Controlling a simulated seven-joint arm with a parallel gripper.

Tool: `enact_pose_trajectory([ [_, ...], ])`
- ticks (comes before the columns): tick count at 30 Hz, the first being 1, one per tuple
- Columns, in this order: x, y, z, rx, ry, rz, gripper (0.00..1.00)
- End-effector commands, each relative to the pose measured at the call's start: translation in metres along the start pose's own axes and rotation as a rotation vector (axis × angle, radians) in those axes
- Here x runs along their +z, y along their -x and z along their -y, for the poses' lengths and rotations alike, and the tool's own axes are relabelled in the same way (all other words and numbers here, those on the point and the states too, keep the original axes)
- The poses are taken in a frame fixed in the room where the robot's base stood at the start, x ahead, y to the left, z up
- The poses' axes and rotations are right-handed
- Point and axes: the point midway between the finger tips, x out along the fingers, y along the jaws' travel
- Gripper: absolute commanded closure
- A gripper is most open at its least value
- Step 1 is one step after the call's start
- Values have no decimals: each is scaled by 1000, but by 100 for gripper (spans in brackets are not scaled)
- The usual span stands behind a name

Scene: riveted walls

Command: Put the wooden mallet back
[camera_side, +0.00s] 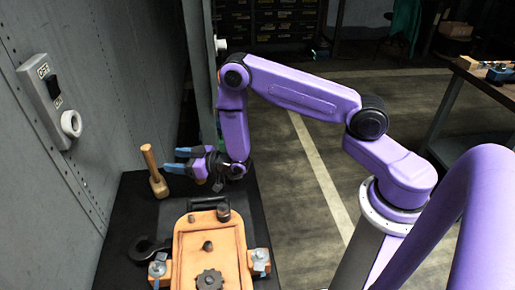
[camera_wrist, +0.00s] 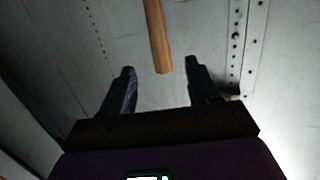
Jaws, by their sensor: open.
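The wooden mallet (camera_side: 151,165) stands head down on the black bench top (camera_side: 127,215) near the wall in the side view. Its handle points up and leans a little to the left. My gripper (camera_side: 176,160) is just right of the handle, its blue fingers pointing left toward it. The fingers are open with nothing seen gripped between them. In the wrist view the mallet's handle (camera_wrist: 157,38) comes down from the top edge and ends near the gap between my fingertips (camera_wrist: 160,66). The mallet's head is out of the wrist view.
An orange clamped fixture (camera_side: 182,262) with knobs fills the front of the bench. A riveted grey wall (camera_side: 110,100) with a switch box (camera_side: 42,105) and white ring (camera_side: 71,124) bounds the left.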

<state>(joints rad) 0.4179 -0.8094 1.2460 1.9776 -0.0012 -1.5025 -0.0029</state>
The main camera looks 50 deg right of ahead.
Motion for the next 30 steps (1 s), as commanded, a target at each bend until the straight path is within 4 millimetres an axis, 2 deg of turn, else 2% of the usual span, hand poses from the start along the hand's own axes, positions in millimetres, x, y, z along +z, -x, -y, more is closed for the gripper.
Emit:
enact_pose_trajectory([
  [4, -5, -1, 5, -12, 2, 17, 39],
  [7, -14, -2, 17, -40, 7, 67, 39],
  [11, -33, 5, 46, -104, 25, 188, 39],
  [14, -48, 21, 70, -158, 48, 301, 39],
  [17, -60, 45, 92, -211, 77, 413, 39],
  [23, -83, 114, 125, -307, 155, 638, 39],
  [26, -92, 157, 135, -351, 202, 747, 39],
  [30, -103, 224, 138, -407, 280, 899, 39],
])
